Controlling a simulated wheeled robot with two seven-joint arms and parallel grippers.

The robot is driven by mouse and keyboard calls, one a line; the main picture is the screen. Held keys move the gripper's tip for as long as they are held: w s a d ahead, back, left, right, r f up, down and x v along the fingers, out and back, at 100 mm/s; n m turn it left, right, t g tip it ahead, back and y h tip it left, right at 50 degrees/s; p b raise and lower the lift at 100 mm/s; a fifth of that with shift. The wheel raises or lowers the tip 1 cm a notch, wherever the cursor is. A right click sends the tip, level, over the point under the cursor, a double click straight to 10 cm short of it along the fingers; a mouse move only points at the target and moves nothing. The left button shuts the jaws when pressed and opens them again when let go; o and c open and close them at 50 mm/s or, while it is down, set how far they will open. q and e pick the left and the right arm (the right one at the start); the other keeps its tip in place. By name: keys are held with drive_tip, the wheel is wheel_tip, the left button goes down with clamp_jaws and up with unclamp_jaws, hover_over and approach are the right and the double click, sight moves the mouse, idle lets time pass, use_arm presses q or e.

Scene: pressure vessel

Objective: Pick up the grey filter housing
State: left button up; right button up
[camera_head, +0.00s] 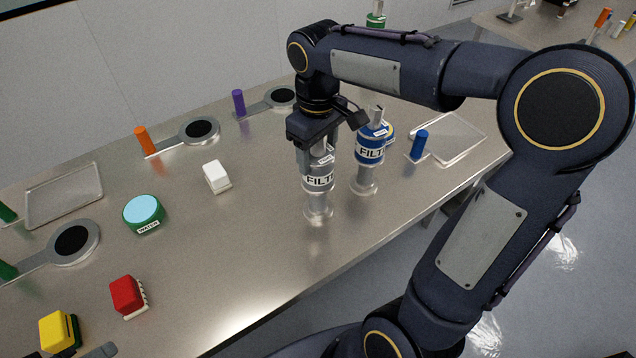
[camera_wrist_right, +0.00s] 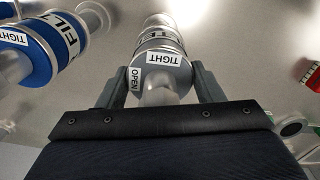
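The grey filter housing (camera_head: 318,181) stands upright on the steel table, with a grey body, a "FILT..." label and a clear lower part. My right gripper (camera_head: 322,143) points down over its top. In the right wrist view, the fingers of my right gripper (camera_wrist_right: 160,80) lie on either side of the grey housing's cap (camera_wrist_right: 163,66), which carries "TIGHT" and "OPEN" labels. The fingers are very close to the cap; I cannot tell whether they press on it.
A blue filter housing (camera_head: 370,152) stands close on the right; it also shows in the wrist view (camera_wrist_right: 38,62). The table's front middle is clear.

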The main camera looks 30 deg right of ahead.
drive_tip(key=c, duration=1.2)
drive_tip(key=shift+r, duration=0.2)
